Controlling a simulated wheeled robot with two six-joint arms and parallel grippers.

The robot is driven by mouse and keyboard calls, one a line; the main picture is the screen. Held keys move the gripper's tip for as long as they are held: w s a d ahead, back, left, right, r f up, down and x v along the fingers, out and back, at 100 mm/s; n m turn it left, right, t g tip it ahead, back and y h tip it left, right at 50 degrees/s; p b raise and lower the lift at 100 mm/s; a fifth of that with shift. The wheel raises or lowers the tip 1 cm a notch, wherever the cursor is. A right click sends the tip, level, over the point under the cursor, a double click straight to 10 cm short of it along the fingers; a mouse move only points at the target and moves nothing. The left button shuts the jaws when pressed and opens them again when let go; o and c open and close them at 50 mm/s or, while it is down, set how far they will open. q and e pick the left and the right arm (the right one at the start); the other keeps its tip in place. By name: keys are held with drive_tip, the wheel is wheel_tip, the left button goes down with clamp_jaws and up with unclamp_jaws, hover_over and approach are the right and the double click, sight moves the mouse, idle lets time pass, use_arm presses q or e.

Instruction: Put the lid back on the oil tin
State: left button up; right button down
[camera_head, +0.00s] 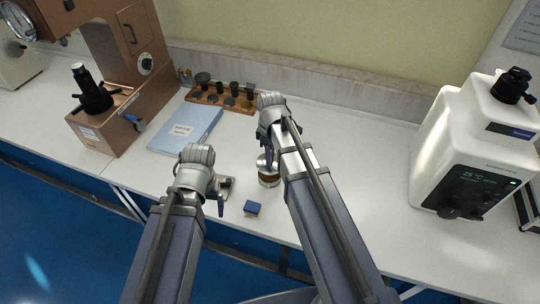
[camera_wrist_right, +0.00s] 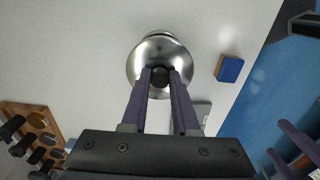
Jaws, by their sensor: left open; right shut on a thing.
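The oil tin (camera_head: 269,181), a small round silver and brown tin, stands on the white bench in the head view, partly behind my right gripper. The lid (camera_wrist_right: 147,55) is a shiny silver disc with a black knob (camera_wrist_right: 160,76). My right gripper (camera_wrist_right: 160,82) is shut on that knob. The lid (camera_head: 262,164) is at the top of the tin in the head view; I cannot tell whether it touches the tin. In the wrist view the lid hides most of what is below it. My left gripper (camera_head: 219,199) is open, left of the tin.
A small blue block (camera_head: 252,208) lies near the bench's front edge. A small metal piece (camera_head: 228,186) lies beside my left gripper. A blue folder (camera_head: 186,130) and a wooden rack of dark pieces (camera_head: 221,100) are behind.

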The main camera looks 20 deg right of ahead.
drive_tip(key=shift+f+b, duration=2.25)
drive_tip(key=shift+f, duration=0.3)
drive_tip(key=shift+f, duration=0.15)
drive_tip(key=shift+c, duration=0.6)
unclamp_jaws()
drive_tip(key=shift+r+p, duration=3.45)
drive_tip(key=shift+r, duration=0.15)
drive_tip(key=shift+c, duration=0.2)
